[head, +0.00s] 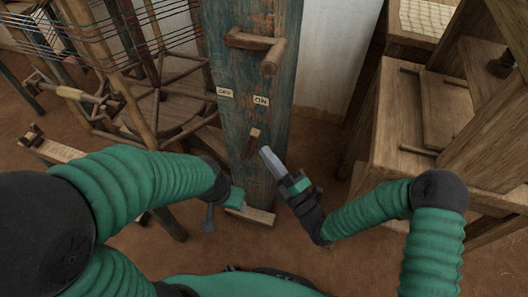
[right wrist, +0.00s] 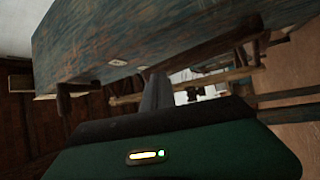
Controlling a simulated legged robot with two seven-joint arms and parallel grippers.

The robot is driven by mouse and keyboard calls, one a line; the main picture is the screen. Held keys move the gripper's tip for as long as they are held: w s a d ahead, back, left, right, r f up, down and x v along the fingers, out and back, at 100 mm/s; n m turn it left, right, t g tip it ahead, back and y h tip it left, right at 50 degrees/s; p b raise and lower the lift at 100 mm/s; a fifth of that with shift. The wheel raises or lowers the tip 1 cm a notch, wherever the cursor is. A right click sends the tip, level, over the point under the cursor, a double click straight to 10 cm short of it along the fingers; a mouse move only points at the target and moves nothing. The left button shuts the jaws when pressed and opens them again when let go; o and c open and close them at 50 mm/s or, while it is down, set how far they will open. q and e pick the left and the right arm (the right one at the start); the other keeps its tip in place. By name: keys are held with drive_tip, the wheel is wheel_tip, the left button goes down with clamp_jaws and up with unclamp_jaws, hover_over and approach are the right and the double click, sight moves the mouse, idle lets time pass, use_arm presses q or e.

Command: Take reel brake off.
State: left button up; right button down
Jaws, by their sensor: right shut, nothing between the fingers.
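A tall post (head: 245,70) with worn blue paint stands in front of me. It bears an OFF label (head: 225,92) on the left and an ON label (head: 261,101) on the right. Above them a wooden crank-like handle (head: 252,41) sticks out, its knob end above ON. A small wooden lever or peg (head: 251,143) sits below the labels; I cannot tell which part is the brake. My right gripper (head: 266,154) is shut and empty, its tip close beside the peg; contact is unclear. It also shows in the right wrist view (right wrist: 156,92). My left gripper (head: 222,208) is by the post's foot, its jaws unclear.
A wooden bench frame (head: 410,155) fills the right side, near my right forearm. Brown floor (head: 310,130) shows between post and bench.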

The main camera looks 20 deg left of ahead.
sight(251, 141)
drive_tip(key=shift+x, duration=1.15)
drive_tip(key=shift+n+g+h, duration=0.7)
drive_tip(key=shift+n+g, duration=0.2)
drive_tip(key=a+r+p, duration=0.1)
drive_tip(key=p, duration=0.1)
drive_tip(key=a+r+p, duration=0.1)
drive_tip(key=a+p, duration=0.1)
drive_tip(key=shift+a+r+p, duration=0.2)
drive_tip(key=shift+r+p, duration=0.05)
drive_tip(key=shift+p, duration=0.1)
drive_tip(key=a+n+g+h+p, duration=0.1)
drive_tip(key=a+p, duration=0.1)
drive_tip(key=a, duration=0.1)
drive_tip(key=a+n+g+h+p, duration=0.1)
drive_tip(key=a+h+p, duration=0.1)
drive_tip(key=a, duration=0.1)
